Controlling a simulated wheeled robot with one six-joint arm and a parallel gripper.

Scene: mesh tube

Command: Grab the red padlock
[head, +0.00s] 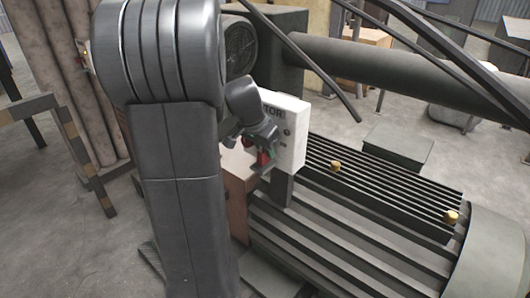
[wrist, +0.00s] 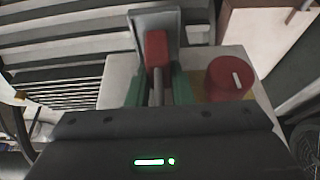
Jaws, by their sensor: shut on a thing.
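The red padlock (wrist: 157,50) is in the upper middle of the wrist view, its red body against a grey bracket (wrist: 146,24). A grey metal bar, probably its shackle, runs from the body towards my gripper (wrist: 157,92). The green fingers lie on both sides of this bar, and my gripper is shut on the padlock. In the head view, a small red patch (head: 263,159) shows at my gripper, beside the white box (head: 289,130). My arm hides much of this area, and the exact finger contact is hard to see.
A round red knob (wrist: 230,78) on a yellow plate sits close to the right of the padlock on the white box. A ribbed grey machine (head: 345,235) with brass knobs (head: 450,217) stands to the right. A thick pipe (head: 390,68) runs behind. Floor shows at left.

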